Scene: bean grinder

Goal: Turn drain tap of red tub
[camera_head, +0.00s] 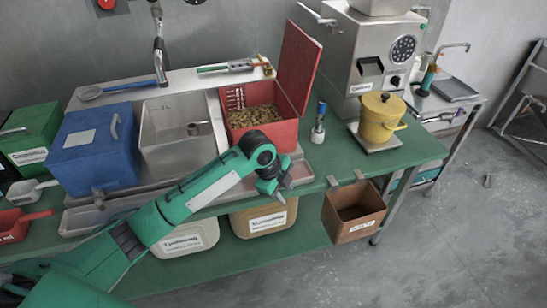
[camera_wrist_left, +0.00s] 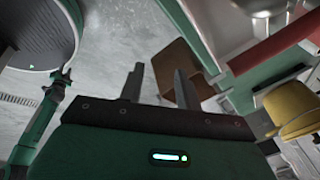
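The red tub (camera_head: 270,131) sits at the right end of the metal sink unit and holds brown beans. Its red lid (camera_head: 299,62) stands upright at its right side. My left gripper (camera_head: 272,190) is just in front of the tub's lower front, above the green table's front edge. I cannot make out the tub's drain tap; my wrist and gripper cover part of that area. In the left wrist view the two fingers of the left gripper (camera_wrist_left: 160,82) are apart with nothing between them. My right gripper is not in view.
A blue box (camera_head: 97,150) and a sink basin (camera_head: 170,150) lie left of the tub. A bottle brush (camera_head: 318,125), a yellow pot (camera_head: 380,118) and a grey machine (camera_head: 368,65) stand to the right. A brown waste bin (camera_head: 352,212) hangs at the front edge.

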